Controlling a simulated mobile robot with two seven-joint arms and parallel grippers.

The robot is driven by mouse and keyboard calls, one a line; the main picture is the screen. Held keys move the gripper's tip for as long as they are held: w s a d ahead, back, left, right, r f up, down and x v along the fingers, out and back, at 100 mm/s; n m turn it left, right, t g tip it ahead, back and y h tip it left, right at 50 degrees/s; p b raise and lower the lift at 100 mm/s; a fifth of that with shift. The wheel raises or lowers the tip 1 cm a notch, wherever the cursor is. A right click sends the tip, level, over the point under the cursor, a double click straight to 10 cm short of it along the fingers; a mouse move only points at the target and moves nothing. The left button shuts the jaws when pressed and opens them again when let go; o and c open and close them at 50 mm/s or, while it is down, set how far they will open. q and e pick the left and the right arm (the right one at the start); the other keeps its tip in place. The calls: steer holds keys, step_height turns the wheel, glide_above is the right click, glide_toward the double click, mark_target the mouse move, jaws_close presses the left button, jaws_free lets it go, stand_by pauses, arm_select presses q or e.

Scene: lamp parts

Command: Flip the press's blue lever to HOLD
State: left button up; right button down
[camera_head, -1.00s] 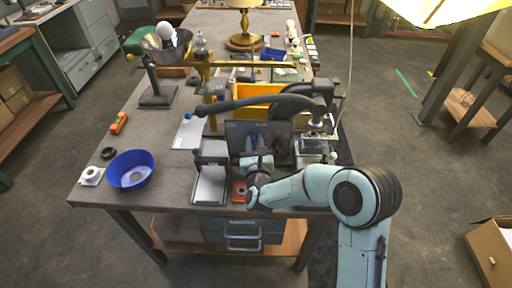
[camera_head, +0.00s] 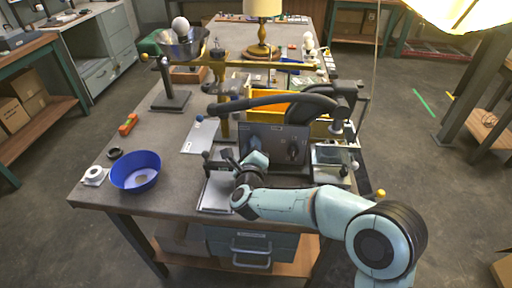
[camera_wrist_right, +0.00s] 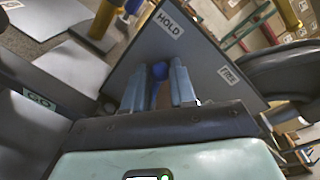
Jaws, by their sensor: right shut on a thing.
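The press's dark panel (camera_head: 274,143) stands near the front of the bench. In the right wrist view the panel (camera_wrist_right: 205,55) carries a HOLD label (camera_wrist_right: 168,24) and a FREE label (camera_wrist_right: 228,75). My right gripper (camera_head: 252,160) is at the left part of the panel's front. In the wrist view my right gripper (camera_wrist_right: 158,85) is shut around the blue lever (camera_wrist_right: 159,71), whose round knob shows between the fingers. The lever's base is partly hidden by the gripper, and I cannot tell whether the lever is fully at HOLD. My left gripper is out of view.
The press's long black handle (camera_head: 262,102) passes above the panel. A blue bowl (camera_head: 135,171) stands at the bench's left front. A yellow bin (camera_head: 272,110) is behind the panel. A GO label (camera_wrist_right: 40,100) shows at left in the wrist view.

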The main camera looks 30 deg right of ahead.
steer(key=shift+w+a+f+n, duration=0.15)
steer(key=shift+f+n, duration=0.15)
steer(key=shift+n, duration=0.2)
steer(key=c, duration=0.9)
jaws_free()
steer(key=shift+r, duration=0.1)
steer(key=v, duration=1.3)
steer(key=shift+a+r+b, duration=0.1)
steer(key=shift+a+b, duration=0.15)
steer(key=shift+b, duration=0.1)
